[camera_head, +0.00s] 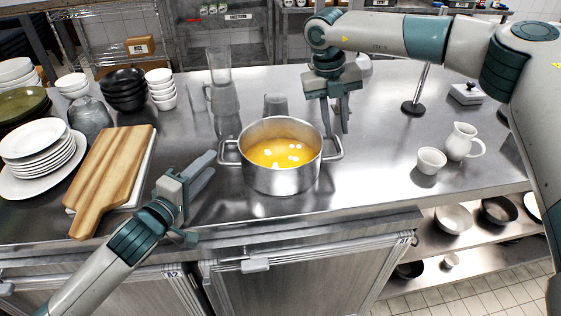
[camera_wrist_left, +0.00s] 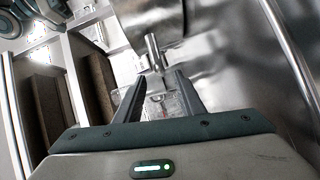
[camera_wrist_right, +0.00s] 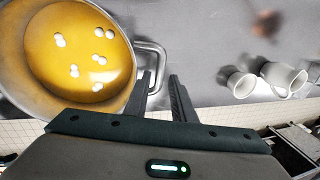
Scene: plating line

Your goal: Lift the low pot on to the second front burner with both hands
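The low pot (camera_head: 282,181) is a steel pot with two loop handles, holding yellow-orange liquid with several small white pieces. It stands upright on the steel counter. My left gripper (camera_head: 207,170) is open, lower left of the pot's left handle (camera_head: 229,154), apparently apart from it. Its open fingers (camera_wrist_left: 156,88) look empty in the left wrist view. My right gripper (camera_head: 338,128) is open above the right handle (camera_head: 334,150). In the right wrist view the handle (camera_wrist_right: 152,47) reaches to between my right fingertips (camera_wrist_right: 160,77); contact is unclear. I see no burner.
A wooden board (camera_head: 112,172), plates (camera_head: 38,150) and bowls (camera_head: 124,90) stand at left. A clear jug (camera_head: 225,105) is behind the pot. A white cup (camera_head: 430,160) and pitcher (camera_head: 463,142) stand at right. The counter's front edge is near the pot.

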